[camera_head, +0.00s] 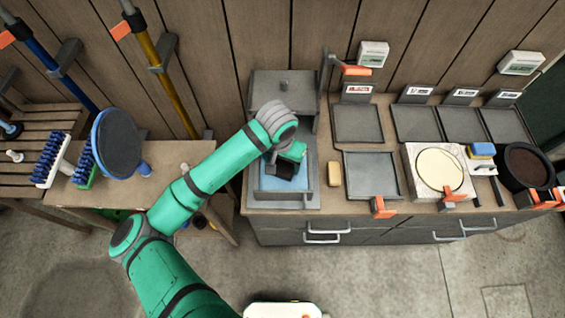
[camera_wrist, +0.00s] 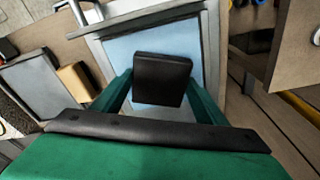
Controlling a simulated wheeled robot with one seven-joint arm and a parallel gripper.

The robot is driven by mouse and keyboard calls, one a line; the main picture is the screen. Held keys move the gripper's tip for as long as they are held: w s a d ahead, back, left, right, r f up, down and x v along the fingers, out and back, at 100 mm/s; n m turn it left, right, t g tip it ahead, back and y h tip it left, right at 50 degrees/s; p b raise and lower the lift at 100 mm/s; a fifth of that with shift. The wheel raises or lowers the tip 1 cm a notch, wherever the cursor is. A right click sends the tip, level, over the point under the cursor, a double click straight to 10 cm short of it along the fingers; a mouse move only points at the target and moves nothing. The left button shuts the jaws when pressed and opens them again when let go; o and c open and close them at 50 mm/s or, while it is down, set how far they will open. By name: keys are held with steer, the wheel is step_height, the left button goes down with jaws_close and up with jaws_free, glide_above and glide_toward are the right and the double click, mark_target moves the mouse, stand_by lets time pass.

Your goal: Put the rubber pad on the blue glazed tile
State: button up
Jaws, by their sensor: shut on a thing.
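My gripper (camera_head: 287,166) is over the blue glazed tile (camera_head: 270,182) at the left end of the counter. The tile also shows in the wrist view (camera_wrist: 120,55), light blue inside a grey frame. My gripper is shut on a black, square rubber pad (camera_wrist: 162,78), with a green finger on each side of it. The pad hides part of the tile in the wrist view. In the head view the gripper covers most of the pad. I cannot tell whether the pad touches the tile.
A tan block (camera_head: 334,174) lies just right of the tile's frame. Empty grey trays (camera_head: 372,175) and a white slab with a round cream disc (camera_head: 439,169) stand farther right. A grey box (camera_head: 283,88) stands behind the tile.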

mark_target(281, 168)
steer(key=shift+d+f, duration=0.1)
steer(key=shift+f, duration=0.35)
steer(key=shift+f, duration=0.1)
steer(key=o, duration=1.2)
steer(key=r, duration=0.4)
steer(key=s+r, duration=0.1)
steer(key=r, duration=0.7)
steer(key=shift+s+a+r, duration=0.1)
steer(key=shift+s+a, duration=0.05)
steer(key=shift+a, duration=0.15)
